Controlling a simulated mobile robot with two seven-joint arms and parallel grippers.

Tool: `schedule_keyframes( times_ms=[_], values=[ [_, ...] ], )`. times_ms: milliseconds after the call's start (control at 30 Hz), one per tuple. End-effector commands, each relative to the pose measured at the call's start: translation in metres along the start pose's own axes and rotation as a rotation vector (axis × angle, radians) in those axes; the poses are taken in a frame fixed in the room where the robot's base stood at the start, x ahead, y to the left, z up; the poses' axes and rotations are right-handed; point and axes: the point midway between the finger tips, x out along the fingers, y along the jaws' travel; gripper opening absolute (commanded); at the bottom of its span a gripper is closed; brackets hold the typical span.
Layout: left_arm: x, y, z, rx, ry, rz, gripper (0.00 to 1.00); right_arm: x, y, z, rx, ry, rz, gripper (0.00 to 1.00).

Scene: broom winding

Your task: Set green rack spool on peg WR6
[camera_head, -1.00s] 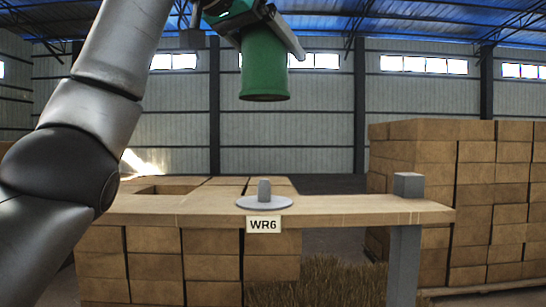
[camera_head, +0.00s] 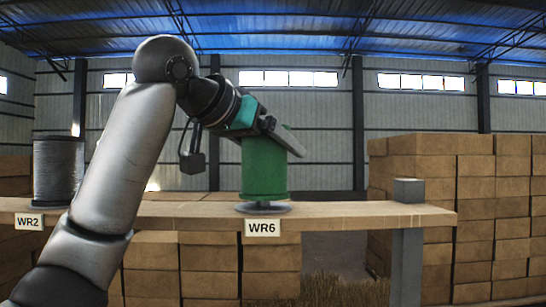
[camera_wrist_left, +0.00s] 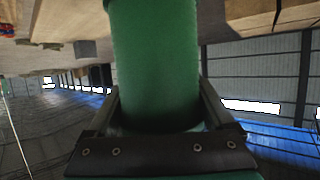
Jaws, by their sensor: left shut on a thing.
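The green spool (camera_head: 264,168) stands upright over the grey round base of peg WR6 (camera_head: 262,208) on the wooden rack board. Its lower flange is at or just above the base, and I cannot tell whether they touch. The peg's post is hidden, apparently by the spool. My left gripper (camera_head: 272,132) is shut on the spool near its top. In the left wrist view the spool (camera_wrist_left: 155,60) fills the space between the two fingers (camera_wrist_left: 158,112). My right gripper is not in view.
The wooden rack board (camera_head: 360,215) runs across the view, with the WR6 label (camera_head: 262,228) on its front edge. A grey spool (camera_head: 58,170) stands at left by the WR2 label (camera_head: 29,222). Stacked cartons (camera_head: 450,170) stand behind.

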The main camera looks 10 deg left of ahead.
Motion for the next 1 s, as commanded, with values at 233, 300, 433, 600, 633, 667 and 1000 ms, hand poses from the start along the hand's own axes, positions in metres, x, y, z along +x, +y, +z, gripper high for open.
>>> schedule_keyframes(
  times_ms=[233,300,433,600,633,667,1000],
  values=[
    [0.0037,0.0000,0.0107,0.001,0.005,0.000,0.03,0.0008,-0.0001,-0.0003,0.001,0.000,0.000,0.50],
    [0.0036,0.0001,0.0105,0.001,0.005,0.000,0.03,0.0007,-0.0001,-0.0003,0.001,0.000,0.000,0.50],
    [0.0042,0.0001,0.0116,0.001,0.004,0.000,0.03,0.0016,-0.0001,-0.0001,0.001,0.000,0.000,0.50],
    [0.0054,0.0000,0.0137,0.000,0.001,0.000,0.98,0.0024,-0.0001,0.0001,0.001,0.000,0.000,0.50],
    [0.0054,0.0000,0.0137,0.000,0.001,0.000,1.00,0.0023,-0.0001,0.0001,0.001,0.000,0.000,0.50],
    [0.0053,0.0000,0.0137,0.000,0.001,0.000,1.00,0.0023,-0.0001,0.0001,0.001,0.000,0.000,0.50],
    [-0.0026,-0.0003,0.0107,0.001,0.004,-0.002,1.00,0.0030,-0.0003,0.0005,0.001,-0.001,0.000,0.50]
  ],
)
